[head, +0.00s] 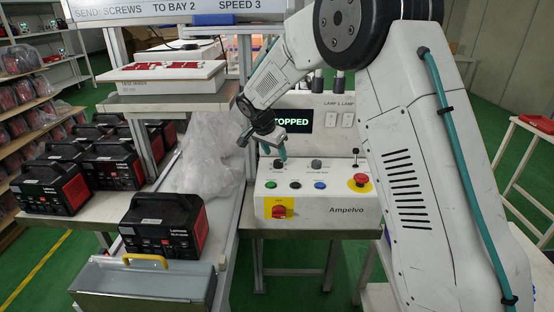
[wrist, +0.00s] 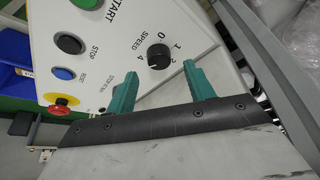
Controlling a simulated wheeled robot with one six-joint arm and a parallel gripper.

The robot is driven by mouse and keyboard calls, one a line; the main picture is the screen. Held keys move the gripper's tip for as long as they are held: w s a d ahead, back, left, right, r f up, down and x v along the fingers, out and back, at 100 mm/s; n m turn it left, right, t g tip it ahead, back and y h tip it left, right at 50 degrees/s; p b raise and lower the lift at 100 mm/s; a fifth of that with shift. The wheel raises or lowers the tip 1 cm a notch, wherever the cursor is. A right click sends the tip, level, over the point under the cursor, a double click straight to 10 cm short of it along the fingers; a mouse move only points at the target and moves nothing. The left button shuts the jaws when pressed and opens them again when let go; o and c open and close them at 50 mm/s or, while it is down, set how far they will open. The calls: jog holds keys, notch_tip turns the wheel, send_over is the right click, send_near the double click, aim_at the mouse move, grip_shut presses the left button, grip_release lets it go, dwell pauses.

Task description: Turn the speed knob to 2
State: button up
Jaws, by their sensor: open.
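The speed knob (wrist: 158,57) is a round black knob on the white control box (head: 330,205). In the wrist view it has a SPEED label and printed numbers around it; 0, 1 and 4 are readable. Its pointer direction is too small to tell. It also shows in the head view (head: 279,164), close below my gripper. My gripper (wrist: 159,70) is open, with its two teal fingers apart and the knob showing between and just beyond their tips. Nothing is held. In the head view my gripper (head: 282,151) hangs over the box's left part.
The box also carries a green button (head: 269,184), a black button (head: 295,184), a blue button (head: 320,185), another knob (head: 316,163) and a red emergency stop (head: 360,181). A display (head: 297,121) reads "TOPPED", partly hidden. An overhead sign (head: 180,10) reads "SPEED 3".

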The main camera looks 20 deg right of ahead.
aim_at(278, 161)
jog(key=shift+x, duration=1.85)
jog(key=c, duration=1)
jog(key=shift+o, duration=0.2)
